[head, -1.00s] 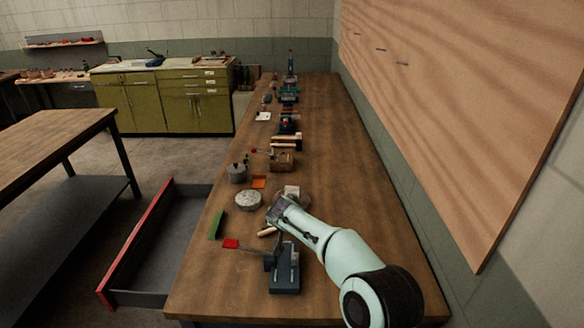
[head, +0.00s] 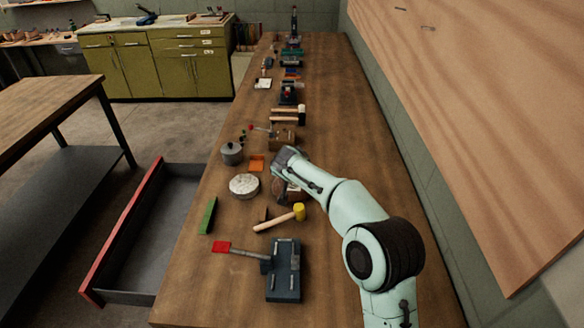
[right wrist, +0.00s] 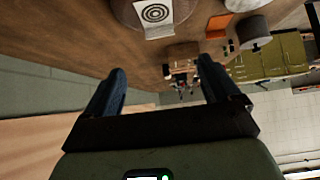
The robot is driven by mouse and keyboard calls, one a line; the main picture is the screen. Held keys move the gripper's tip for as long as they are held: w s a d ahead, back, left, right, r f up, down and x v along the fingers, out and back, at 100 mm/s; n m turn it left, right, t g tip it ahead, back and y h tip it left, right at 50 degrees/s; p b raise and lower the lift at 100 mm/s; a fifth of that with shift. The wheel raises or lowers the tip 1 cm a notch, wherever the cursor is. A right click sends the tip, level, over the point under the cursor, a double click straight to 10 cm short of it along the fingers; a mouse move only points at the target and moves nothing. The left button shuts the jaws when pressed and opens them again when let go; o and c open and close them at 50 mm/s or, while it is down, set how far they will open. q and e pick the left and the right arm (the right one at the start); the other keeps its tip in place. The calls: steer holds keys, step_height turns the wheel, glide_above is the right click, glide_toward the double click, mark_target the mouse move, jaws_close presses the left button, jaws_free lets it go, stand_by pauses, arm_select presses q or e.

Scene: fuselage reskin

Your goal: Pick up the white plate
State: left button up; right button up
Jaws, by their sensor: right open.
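In the right wrist view, which looks upside down, a small white plate (right wrist: 155,14) with black concentric rings sits against a brown round object (right wrist: 122,12) at the top edge. Part of both is cut off. In the head view the brown round object (head: 279,188) is partly behind my right arm, and I cannot make out the white plate there. My right gripper (head: 284,158) is above the bench; its two dark fingers (right wrist: 160,78) are apart with nothing between them. The plate is outside the fingers. My left gripper is not in view.
A whitish round tin (head: 244,186), orange tray (head: 256,163), grey pot (head: 231,153) and green block (head: 208,215) are left of the gripper. A yellow-headed mallet (head: 280,218) and dark vise-like tool (head: 284,270) are nearer. The bench's right side is mostly clear.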

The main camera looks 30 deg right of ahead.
steer(key=p+x, duration=0.5)
steer(key=x, duration=0.7)
steer(key=shift+w+d+f, duration=0.15)
steer(key=shift+w, duration=0.25)
steer(key=shift+w+d+f, duration=0.15)
steer(key=shift+w+f, duration=0.05)
steer(key=shift+f, duration=0.2)
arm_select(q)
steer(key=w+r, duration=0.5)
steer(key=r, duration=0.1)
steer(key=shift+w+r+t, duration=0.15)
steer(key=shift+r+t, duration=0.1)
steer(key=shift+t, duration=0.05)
arm_select(e)
steer(key=shift+s, duration=0.1)
steer(key=c, duration=1.1)
